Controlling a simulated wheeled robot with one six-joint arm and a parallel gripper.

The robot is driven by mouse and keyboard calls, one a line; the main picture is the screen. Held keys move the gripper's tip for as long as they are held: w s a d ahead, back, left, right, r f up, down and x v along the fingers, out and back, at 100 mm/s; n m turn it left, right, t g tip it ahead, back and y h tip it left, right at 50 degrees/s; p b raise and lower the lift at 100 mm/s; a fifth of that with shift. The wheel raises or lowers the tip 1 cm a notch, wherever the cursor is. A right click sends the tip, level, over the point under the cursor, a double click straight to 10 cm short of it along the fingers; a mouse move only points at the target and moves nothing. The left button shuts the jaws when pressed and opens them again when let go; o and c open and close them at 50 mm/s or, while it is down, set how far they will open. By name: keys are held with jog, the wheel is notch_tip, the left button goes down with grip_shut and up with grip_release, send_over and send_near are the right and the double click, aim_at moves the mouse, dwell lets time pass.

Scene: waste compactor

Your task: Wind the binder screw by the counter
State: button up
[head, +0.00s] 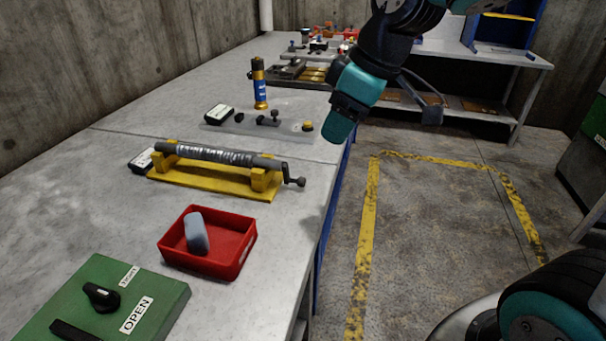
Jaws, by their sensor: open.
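The binder screw (215,155) is a dark rod with a bright threaded stretch. It lies across two yellow blocks on a yellow base (215,183) on the grey bench. A dark crank handle (297,182) is at its right end, by the bench edge. A small black-and-white counter box (141,160) sits at its left end; its reading is too small to tell. My gripper (432,113) appears as a small dark shape past my wrist, right of the bench over the floor. It is open, apart from the crank, and holds nothing visible; its fingers are hard to make out.
A red tray (240,255) with a grey block (196,233) and a green box (126,303) marked OPEN stand nearer. A grey plate (250,125) with knobs and a blue-and-gold cylinder (259,85) stand farther back. Yellow-lined floor (440,240) right of the bench is clear.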

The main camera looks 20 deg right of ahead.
aim_at(304, 179)
jog(key=shift+n, duration=0.4)
jog(key=w+x, duration=0.1)
jog(key=x, duration=0.4)
jog(key=w+d+b+x, duration=0.1)
jog(key=x, duration=0.5)
jog(key=w+d+x, duration=0.1)
jog(key=x, duration=0.5)
jog(key=shift+w+b, duration=0.3)
jog(key=shift+w, duration=0.15)
jog(key=shift+c, duration=0.3)
grip_shut()
jog(key=shift+s+r+g+y+p, duration=0.1)
jog(key=shift+r+g+y+p, duration=0.25)
jog(key=shift+p, duration=0.9)
jog(key=shift+s+a+f+m+g+y+p, duration=0.2)
jog(key=shift+f+m+g+y+p, duration=0.15)
jog(key=shift+f+g+p, duration=0.15)
